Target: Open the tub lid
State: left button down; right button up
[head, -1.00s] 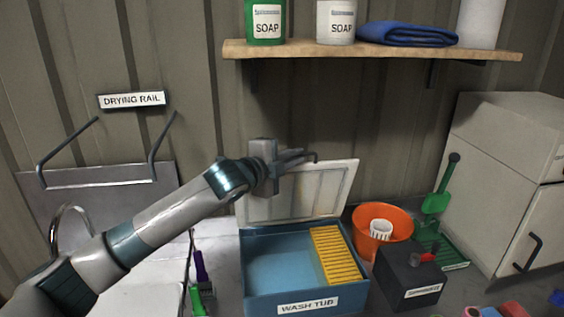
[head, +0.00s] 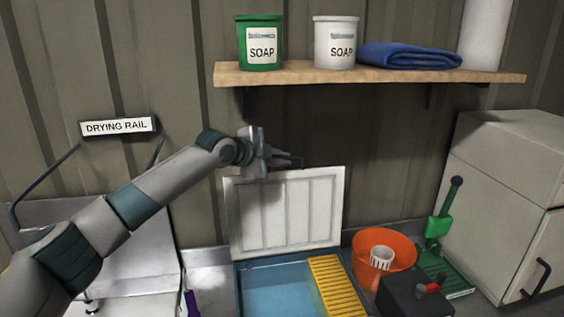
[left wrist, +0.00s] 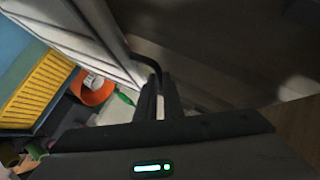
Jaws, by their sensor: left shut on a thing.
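The tub lid (head: 285,212) is a pale ribbed panel standing open, roughly upright, at the back edge of the blue wash tub (head: 246,292). In the left wrist view the lid (left wrist: 72,22) runs down beside the gripper. My left gripper (head: 284,161) is at the lid's top edge, shut on the dark lid handle (left wrist: 147,66). The fingers (left wrist: 160,100) partly hide the handle. The tub is open, with a yellow slatted rack (head: 337,283) at its right side. The tub's front is cut off by the lower edge of the head view. My right gripper is not in view.
A wooden shelf (head: 370,77) with soap tubs and a blue towel is above the lid. An orange bucket (head: 401,258), a dark box (head: 415,297) and a green stand (head: 443,225) are right of the tub. The corrugated wall is close behind.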

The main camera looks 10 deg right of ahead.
pick_arm(q)
jog(key=shift+d+r, duration=0.1)
jog(key=shift+r, duration=0.45)
jog(key=c, duration=1.9)
grip_release()
jog(key=shift+s, duration=0.1)
jog(key=shift+s+f, duration=0.15)
jog(key=shift+f, duration=0.1)
jog(key=shift+a, duration=0.2)
jog(key=b+v, duration=0.8)
jog(key=v, duration=0.9)
jog(key=shift+s+r, duration=0.15)
jog(key=shift+r, duration=0.1)
